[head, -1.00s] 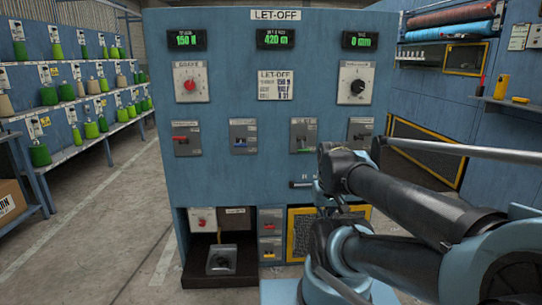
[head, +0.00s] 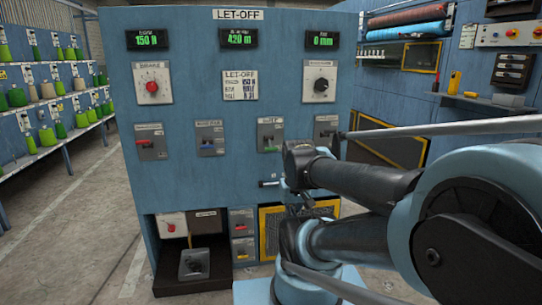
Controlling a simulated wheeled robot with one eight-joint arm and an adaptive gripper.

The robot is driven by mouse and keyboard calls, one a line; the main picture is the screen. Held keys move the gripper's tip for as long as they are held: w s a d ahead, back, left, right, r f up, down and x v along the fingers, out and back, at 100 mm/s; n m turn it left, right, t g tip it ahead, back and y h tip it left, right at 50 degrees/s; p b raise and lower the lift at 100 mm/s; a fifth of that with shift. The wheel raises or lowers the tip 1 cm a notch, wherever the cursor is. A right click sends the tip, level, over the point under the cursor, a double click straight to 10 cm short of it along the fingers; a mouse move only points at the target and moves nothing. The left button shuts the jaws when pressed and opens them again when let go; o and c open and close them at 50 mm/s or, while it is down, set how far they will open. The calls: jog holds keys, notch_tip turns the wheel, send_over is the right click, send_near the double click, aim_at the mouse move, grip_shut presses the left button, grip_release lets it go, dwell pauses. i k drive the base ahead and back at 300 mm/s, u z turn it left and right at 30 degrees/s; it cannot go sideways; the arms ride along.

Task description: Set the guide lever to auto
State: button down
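The blue LET-OFF panel (head: 245,75) stands ahead. A row of lever plates crosses its middle: a red-handled lever (head: 151,142), a blue-handled lever (head: 208,146), a green-handled lever (head: 270,147) and a rightmost lever (head: 326,130), partly covered by my arm. Their small labels are too blurred to read, so I cannot tell which is the guide lever or its setting. A small horizontal fitting (head: 268,183) sits below the row. My arm reaches in from the right in front of the panel's lower right. My gripper's fingers cannot be made out at its end.
Two dials, a red-knobbed one (head: 152,84) and a black-knobbed one (head: 320,84), sit under green displays. Below are small red and blue switches (head: 242,236) and a dark pedal (head: 194,264). Yarn shelves (head: 50,120) stand left. Floor is clear at lower left.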

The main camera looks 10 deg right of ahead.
aim_at(270, 144)
jog(key=z, duration=2.35)
jog(key=k, duration=0.95)
jog(key=u, duration=2.05)
